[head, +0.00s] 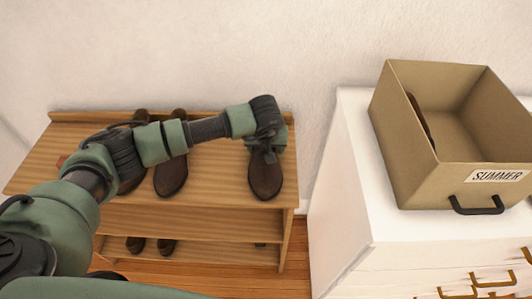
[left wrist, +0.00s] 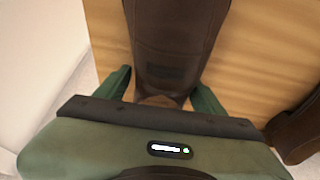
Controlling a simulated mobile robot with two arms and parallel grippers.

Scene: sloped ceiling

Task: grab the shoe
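A dark brown shoe (head: 264,178) sits on the right end of the wooden rack's top, toe toward the front. It fills the upper middle of the left wrist view (left wrist: 172,45). My left gripper (head: 265,150) is above its rear part, hiding the heel in the head view. In the left wrist view the green fingers of my left gripper (left wrist: 161,95) stand on either side of the shoe, apart, with small gaps visible beside it. Two more brown shoes stand to the left, one nearer (head: 171,177) and one partly behind my arm (head: 131,183). My right gripper is out of view.
The wooden shoe rack (head: 222,183) has dark shoes on a lower shelf (head: 150,246). To the right, a white dresser (head: 345,195) carries an open tan box (head: 410,160) labelled SUMMER, with a dark brown item (head: 421,120) inside. A plain wall stands behind.

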